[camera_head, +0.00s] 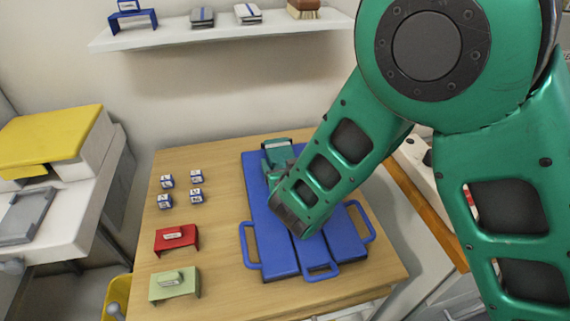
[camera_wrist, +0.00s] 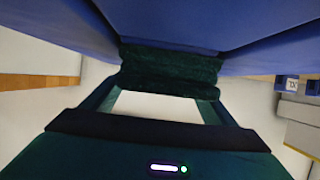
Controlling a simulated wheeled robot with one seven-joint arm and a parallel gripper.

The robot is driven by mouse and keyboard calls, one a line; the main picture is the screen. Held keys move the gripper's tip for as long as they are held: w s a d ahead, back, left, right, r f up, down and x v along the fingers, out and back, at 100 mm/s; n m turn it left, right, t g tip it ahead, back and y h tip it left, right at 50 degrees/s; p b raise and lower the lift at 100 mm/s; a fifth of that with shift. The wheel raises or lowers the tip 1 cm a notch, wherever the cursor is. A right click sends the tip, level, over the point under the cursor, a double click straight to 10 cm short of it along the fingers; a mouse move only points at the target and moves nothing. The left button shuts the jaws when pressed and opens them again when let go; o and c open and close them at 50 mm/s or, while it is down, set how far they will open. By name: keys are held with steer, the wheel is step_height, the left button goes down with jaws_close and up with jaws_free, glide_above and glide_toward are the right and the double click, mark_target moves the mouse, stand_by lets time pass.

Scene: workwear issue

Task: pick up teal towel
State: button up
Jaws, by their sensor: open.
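The teal towel (camera_head: 277,152) lies at the far part of a set of blue panels (camera_head: 270,240) on the wooden table, partly hidden by my arm. In the wrist view the towel (camera_wrist: 170,66) is a dark teal, fuzzy strip across the upper middle, against the blue surfaces. My gripper (camera_head: 279,174) is at the near side of the towel, over the blue panels. In the wrist view my gripper (camera_wrist: 168,92) is open, with its fingers reaching to the towel's edge. I cannot tell whether they touch it.
Several small white-and-blue boxes (camera_head: 197,195), a red stand (camera_head: 176,239) and a pale green stand (camera_head: 174,284) are on the left of the table (camera_head: 219,255). A wall shelf (camera_head: 220,35) hangs behind. A yellow-topped unit (camera_head: 50,140) stands at left.

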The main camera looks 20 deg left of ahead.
steer(key=shift+w+a+f, duration=0.25)
steer(key=shift+w+a, duration=0.05)
steer(key=shift+w, duration=0.2)
steer(key=c, duration=1.1)
steer(key=shift+r, duration=0.1)
steer(key=shift+c, duration=0.2)
